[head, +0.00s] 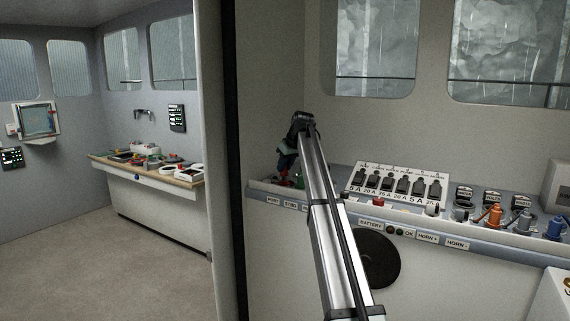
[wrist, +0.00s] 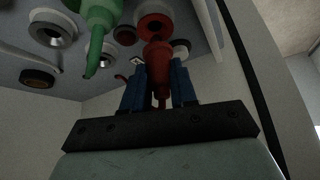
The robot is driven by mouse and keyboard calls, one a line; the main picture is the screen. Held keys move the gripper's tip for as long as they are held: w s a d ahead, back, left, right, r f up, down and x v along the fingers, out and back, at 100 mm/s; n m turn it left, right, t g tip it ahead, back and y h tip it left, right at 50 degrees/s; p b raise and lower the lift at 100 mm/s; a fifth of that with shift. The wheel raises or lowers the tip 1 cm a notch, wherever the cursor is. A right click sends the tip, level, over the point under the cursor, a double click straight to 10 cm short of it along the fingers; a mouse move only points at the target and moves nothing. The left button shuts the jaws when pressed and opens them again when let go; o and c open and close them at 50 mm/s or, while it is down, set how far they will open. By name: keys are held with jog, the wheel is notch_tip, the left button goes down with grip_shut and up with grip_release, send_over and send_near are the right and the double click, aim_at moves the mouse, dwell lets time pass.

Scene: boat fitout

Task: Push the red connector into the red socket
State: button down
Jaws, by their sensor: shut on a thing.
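The red connector (wrist: 158,56) is upright in the wrist view, between the two blue fingers of my gripper (wrist: 159,82), which is shut on it. The red socket (wrist: 154,25), a red ring with a dark opening, shows just beyond the connector's far end. That end overlaps the near edge of the ring; I cannot tell whether it touches or enters the opening. In the head view my gripper (head: 285,163) is low over the left end of the console, and my arm partly covers that area. The connector and socket are not clear there.
A green connector (wrist: 101,18) hangs close left of the red one in the wrist view. Grey-rimmed sockets (wrist: 52,30) lie farther left. In the head view, a fuse board (head: 398,184) and orange (head: 494,215) and blue (head: 556,227) connectors stand along the console to the right.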

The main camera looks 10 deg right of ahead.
jog(key=shift+f, duration=1.4)
jog(key=c, duration=0.8)
grip_release()
jog(key=shift+f, duration=0.1)
jog(key=v, duration=1.4)
